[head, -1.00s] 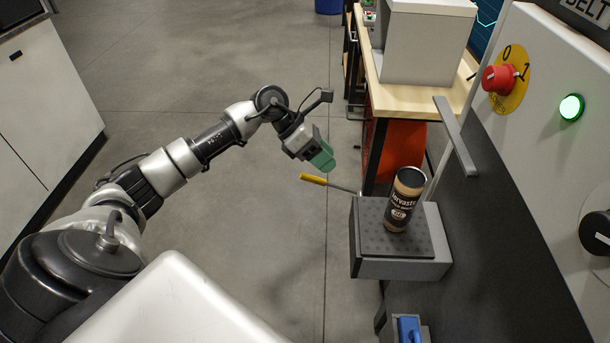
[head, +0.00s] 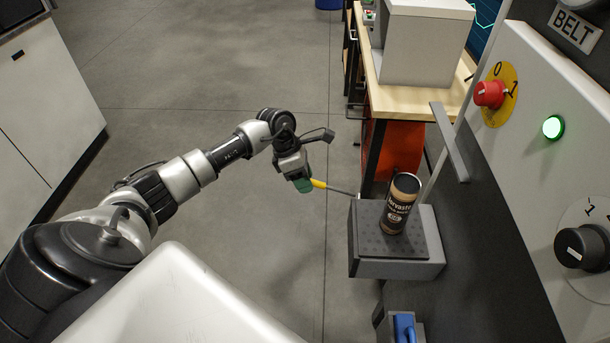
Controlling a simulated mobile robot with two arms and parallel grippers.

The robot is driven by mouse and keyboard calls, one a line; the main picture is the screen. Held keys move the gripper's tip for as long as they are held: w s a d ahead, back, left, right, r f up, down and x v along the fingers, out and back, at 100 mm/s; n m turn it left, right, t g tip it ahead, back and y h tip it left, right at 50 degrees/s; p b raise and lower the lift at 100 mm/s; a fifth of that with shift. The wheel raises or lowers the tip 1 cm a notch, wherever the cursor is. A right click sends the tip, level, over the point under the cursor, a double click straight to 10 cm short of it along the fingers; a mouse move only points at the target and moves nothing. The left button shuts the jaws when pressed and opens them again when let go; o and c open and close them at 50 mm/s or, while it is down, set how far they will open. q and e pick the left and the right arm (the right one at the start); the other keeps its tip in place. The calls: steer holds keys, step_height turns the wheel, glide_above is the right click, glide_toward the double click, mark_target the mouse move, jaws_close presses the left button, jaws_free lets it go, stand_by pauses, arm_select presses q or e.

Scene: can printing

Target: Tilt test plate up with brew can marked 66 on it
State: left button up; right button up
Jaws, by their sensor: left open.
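The brew can (head: 398,207), dark with a tan band and pale lettering, stands on the test plate (head: 372,236). Its number is too small to read. The dark, dotted plate lies flat on a grey box fixed to the machine. A lever with a yellow handle (head: 319,184) sticks out to the left from the plate's far side. My left gripper (head: 304,186), with green fingertips, is open at the left end of the yellow handle. I cannot tell whether the fingers touch the handle or surround it. My right gripper is not in view.
The machine panel (head: 520,150) on the right carries a red knob (head: 489,94), a lit green lamp (head: 553,127) and a black knob (head: 580,247). A wooden bench (head: 429,100) stands behind the plate. A blue part (head: 404,328) sits below. The floor left of the plate is clear.

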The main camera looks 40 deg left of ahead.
arm_select(q)
steer(key=shift+d+f, duration=0.15)
steer(key=shift+f, duration=0.15)
jaws_close()
